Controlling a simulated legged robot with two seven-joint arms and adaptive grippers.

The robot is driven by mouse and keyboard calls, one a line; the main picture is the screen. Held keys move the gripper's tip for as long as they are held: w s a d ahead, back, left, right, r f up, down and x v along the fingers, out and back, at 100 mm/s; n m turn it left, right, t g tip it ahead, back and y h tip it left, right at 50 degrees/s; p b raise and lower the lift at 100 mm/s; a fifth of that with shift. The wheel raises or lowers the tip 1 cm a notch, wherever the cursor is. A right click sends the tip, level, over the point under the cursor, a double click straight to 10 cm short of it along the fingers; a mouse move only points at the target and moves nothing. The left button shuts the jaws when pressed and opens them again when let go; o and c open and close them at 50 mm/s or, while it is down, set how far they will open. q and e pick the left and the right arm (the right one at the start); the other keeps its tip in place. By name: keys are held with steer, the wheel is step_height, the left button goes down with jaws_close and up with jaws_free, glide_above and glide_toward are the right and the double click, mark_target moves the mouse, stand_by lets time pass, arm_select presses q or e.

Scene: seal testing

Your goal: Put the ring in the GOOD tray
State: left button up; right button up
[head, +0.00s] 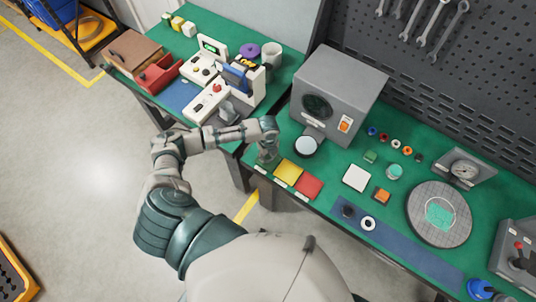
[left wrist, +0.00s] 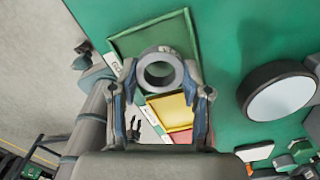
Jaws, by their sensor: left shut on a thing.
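My left gripper (head: 268,156) points down at the near left end of the right green bench, beside the yellow tray (head: 288,172). In the left wrist view it is shut on a grey ring (left wrist: 159,70), whose round hole faces the camera. The green tray (left wrist: 150,37), with a partly hidden label that seems to read GOOD, lies behind the ring. The ring overlaps the tray's edge nearest the yellow tray; its height above the tray is unclear. In the head view the gripper hides the ring and most of the green tray. My right gripper is not in view.
A red tray (head: 309,187) lies right of the yellow one. A grey box machine (head: 335,95) stands behind, with a round white-topped disc (head: 306,146) close to the gripper. A blue mat (head: 400,235) with small rings lies to the right.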

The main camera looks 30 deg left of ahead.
arm_select(q)
steer(key=shift+f, duration=0.5)
steer(key=o, duration=1.3)
steer(key=shift+o, duration=0.2)
steer(key=shift+r, duration=0.1)
